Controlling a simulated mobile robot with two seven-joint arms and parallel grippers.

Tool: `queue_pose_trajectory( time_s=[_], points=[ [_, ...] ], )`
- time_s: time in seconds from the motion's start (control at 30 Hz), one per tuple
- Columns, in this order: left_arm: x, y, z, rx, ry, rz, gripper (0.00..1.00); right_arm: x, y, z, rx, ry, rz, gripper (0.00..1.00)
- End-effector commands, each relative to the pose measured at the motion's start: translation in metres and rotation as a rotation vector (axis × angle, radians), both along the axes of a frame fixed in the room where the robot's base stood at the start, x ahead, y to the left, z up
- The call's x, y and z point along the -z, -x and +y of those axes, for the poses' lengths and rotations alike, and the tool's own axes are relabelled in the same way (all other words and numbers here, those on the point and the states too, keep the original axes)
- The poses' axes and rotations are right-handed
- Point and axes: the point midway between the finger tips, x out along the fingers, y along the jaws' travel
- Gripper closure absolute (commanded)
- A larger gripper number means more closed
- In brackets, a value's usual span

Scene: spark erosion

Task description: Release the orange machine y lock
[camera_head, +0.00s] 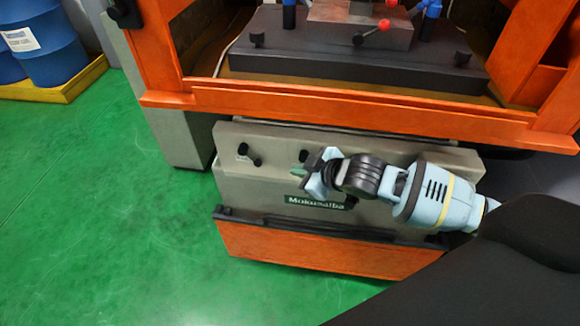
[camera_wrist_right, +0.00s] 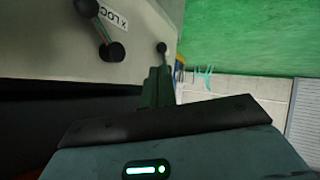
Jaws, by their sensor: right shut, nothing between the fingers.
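The orange machine's grey front panel (camera_head: 370,215) bears small levers with black knobs. The leftmost lever (camera_head: 250,155) is unobstructed; another black knob (camera_head: 303,156) shows beside my right gripper (camera_head: 304,171). The right wrist view shows a near lever (camera_wrist_right: 101,32) beside a label reading "X LOC", cut off, and a farther knob (camera_wrist_right: 161,48). I cannot read any Y lock label, so I cannot tell for sure which lever it marks. My right gripper is shut and empty close to the panel, its fingers (camera_wrist_right: 157,85) pointing towards the farther knob. Whether it touches is unclear. My left gripper is out of view.
An orange frame beam (camera_head: 340,108) runs above the panel, and an orange lower front (camera_head: 320,250) lies below it. A dark machine table (camera_head: 360,70) stands behind the beam. Green floor (camera_head: 110,210) is clear on the left; blue barrels (camera_head: 50,50) stand at upper left.

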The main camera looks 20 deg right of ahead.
Motion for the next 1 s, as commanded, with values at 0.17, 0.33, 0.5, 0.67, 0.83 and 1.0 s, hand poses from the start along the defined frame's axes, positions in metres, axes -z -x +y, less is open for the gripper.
queue_pose_trajectory(
  time_s=[0.17,0.33,0.5,0.67,0.83,1.0],
  points=[
    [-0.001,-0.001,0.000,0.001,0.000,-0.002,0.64,-0.004,0.007,-0.003,-0.001,0.001,0.000,1.00],
    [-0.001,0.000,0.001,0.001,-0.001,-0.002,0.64,-0.005,0.007,-0.003,-0.001,0.001,0.000,1.00],
    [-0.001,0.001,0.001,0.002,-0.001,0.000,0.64,-0.004,0.007,-0.003,0.002,-0.004,0.000,1.00],
    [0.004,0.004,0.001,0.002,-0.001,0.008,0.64,-0.005,0.005,0.005,0.062,-0.106,0.033,1.00],
    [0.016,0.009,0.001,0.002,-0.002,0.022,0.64,-0.008,0.002,0.019,0.246,-0.409,0.134,1.00],
    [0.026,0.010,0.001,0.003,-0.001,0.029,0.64,-0.011,0.000,0.020,0.484,-0.780,0.274,1.00]
  ],
)
